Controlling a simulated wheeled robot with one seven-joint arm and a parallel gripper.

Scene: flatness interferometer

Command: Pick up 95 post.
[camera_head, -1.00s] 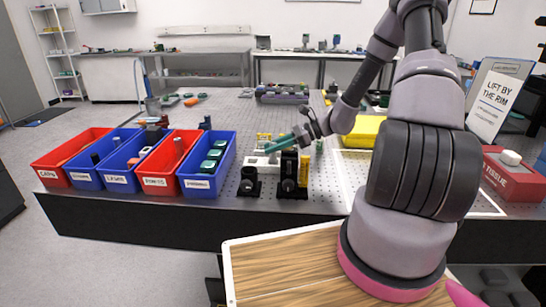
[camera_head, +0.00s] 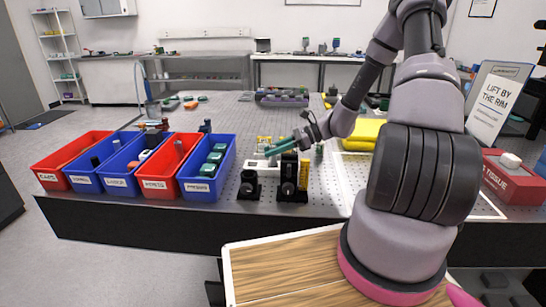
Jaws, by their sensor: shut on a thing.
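My gripper (camera_head: 279,147) has teal fingers and reaches left over the perforated bench top, just behind and above the black mounts at the front. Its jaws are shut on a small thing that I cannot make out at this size. I cannot read a 95 on anything, so I cannot tell which thing is the 95 post.
A black mount with a yellow part (camera_head: 291,178) and a short black mount (camera_head: 249,184) stand below my gripper. Several red and blue bins line the front left, including a blue one (camera_head: 204,190). A red tissue box (camera_head: 512,178) and a sign (camera_head: 497,103) stand right.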

